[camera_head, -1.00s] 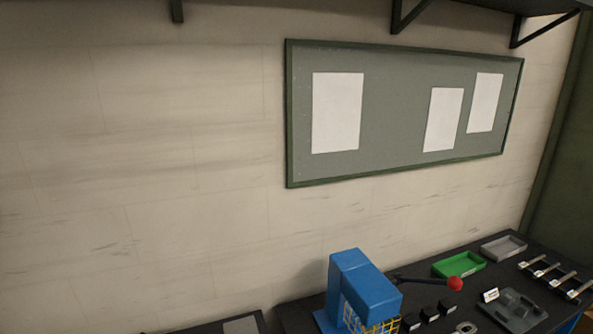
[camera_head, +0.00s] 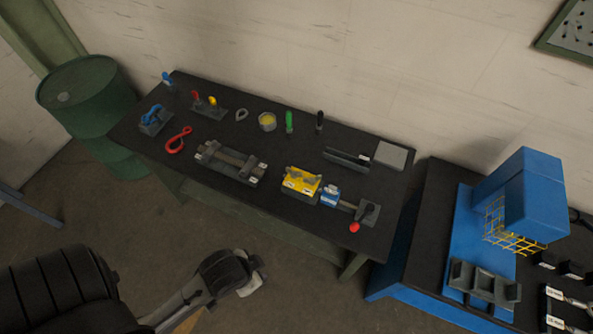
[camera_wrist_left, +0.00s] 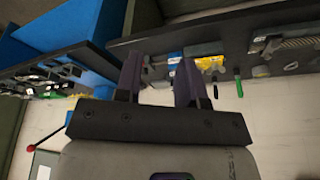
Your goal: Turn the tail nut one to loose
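I cannot single out tail nut one; parts that small are not clear from here. A long grey fixture with bars and end blocks (camera_head: 230,162) lies on the left bench in the head view. Right of it are a yellow block with grey jaws (camera_head: 301,181) and a blue block (camera_head: 330,196) by a grey mount. My left gripper (camera_wrist_left: 158,75) shows in the wrist view with two dark fingers apart and nothing between them. It is well away from the bench, which appears upside down behind it. My right gripper is in neither view.
The dark left bench (camera_head: 275,215) also holds a red hook (camera_head: 178,140) and a green-handled tool (camera_head: 289,122). A blue machine with a yellow guard (camera_head: 540,195) stands right. A green drum (camera_head: 88,95) stands left. A black ribbed form (camera_head: 55,290) fills the lower left.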

